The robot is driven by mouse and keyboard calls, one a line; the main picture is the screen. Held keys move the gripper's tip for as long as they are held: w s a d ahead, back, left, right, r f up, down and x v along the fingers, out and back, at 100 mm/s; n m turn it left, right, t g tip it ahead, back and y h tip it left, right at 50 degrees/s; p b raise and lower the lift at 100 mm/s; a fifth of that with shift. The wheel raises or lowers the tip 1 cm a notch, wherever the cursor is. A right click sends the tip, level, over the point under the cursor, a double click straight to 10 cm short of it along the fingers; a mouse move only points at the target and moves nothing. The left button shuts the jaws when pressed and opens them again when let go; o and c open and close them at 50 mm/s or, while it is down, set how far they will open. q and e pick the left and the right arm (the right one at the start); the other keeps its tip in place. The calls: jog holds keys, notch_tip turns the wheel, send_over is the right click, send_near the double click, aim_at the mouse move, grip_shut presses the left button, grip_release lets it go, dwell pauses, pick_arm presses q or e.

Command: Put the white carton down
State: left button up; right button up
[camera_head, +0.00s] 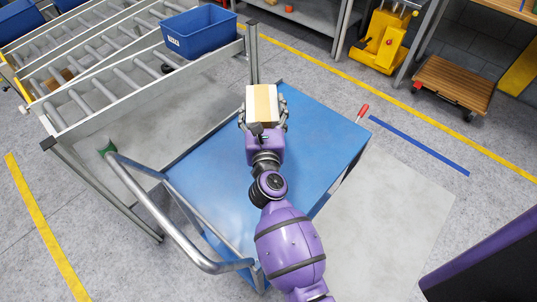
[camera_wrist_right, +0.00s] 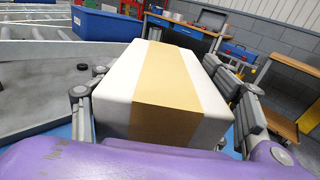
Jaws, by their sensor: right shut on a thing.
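The white carton (camera_head: 262,104) with a tan tape band is held in my right gripper (camera_head: 263,122) over the far part of the blue cart top (camera_head: 210,165). In the right wrist view the carton (camera_wrist_right: 166,92) fills the middle, with the gripper's grey fingers on its left and right sides. I cannot tell whether its underside touches the cart top. My left gripper does not show in the head view.
A roller conveyor (camera_head: 110,80) with a blue bin (camera_head: 198,30) stands at the upper left. The cart's metal handle (camera_head: 185,225) rises at the near left. A yellow pallet jack (camera_head: 384,42) and a wooden dolly (camera_head: 454,84) stand at the upper right. The blue top around the carton is bare.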

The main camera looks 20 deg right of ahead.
jog(key=shift+w+a+f, duration=0.2)
jog(key=shift+w+a, duration=0.1)
jog(key=shift+a, duration=0.05)
notch_tip(320, 180, down, 6)
jog(key=b, duration=0.3)
jog(key=shift+f+b, duration=0.55)
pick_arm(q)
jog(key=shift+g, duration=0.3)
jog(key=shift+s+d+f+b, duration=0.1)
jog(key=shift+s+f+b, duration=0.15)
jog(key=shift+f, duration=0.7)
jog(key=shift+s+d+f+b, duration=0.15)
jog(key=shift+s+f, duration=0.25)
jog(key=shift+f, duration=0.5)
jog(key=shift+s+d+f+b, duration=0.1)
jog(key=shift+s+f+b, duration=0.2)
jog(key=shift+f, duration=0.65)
pick_arm(e)
jog(key=shift+w+f, duration=0.1)
jog(key=shift+f, duration=1.3)
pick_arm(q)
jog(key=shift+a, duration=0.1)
